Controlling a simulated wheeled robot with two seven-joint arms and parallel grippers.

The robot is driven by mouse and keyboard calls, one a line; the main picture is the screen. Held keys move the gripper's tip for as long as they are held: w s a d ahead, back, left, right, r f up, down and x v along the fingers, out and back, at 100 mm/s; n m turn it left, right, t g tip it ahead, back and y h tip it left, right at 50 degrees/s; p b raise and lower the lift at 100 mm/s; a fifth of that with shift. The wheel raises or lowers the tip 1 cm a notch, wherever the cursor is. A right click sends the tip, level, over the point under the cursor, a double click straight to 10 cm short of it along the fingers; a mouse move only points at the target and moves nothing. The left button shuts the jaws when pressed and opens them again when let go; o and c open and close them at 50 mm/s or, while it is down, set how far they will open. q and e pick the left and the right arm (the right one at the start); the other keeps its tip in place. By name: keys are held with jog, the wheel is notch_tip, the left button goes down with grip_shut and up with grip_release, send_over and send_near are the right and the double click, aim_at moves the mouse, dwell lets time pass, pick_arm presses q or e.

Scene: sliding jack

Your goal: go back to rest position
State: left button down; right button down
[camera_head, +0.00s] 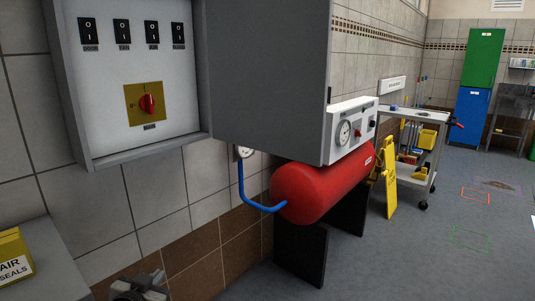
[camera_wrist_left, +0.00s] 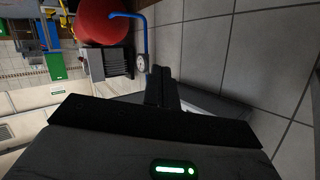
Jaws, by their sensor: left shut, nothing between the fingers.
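My left gripper (camera_head: 140,283) shows only in part at the bottom edge of the head view, low in front of the tiled wall. In the left wrist view its two dark fingers (camera_wrist_left: 161,78) are together, with nothing held between them. The fingers appear apart from the things around them, though the exact distance is hard to tell. My right gripper is in neither view.
A grey switch panel (camera_head: 140,75) with a red knob hangs on the wall. A red tank (camera_head: 310,188) with a blue hose (camera_head: 250,198) stands below right. A yellow box (camera_head: 14,262) sits on a grey surface at left. Open floor (camera_head: 420,265) lies at right.

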pick_arm(q)
jog(key=s+d+f+g+h, duration=0.1)
jog(key=s+d, duration=0.3)
jog(key=s, duration=0.5)
jog(key=s+d+f+g+h, duration=0.1)
jog(key=s+d+f, duration=0.3)
jog(key=s, duration=0.5)
jog(key=s+d+f+n+g+h, duration=0.1)
jog(key=s+d+f, duration=0.2)
jog(key=s, duration=0.6)
jog(key=shift+s+d+f+g, duration=0.2)
jog(key=shift+d+f+g, duration=0.1)
jog(key=shift+d, duration=0.25)
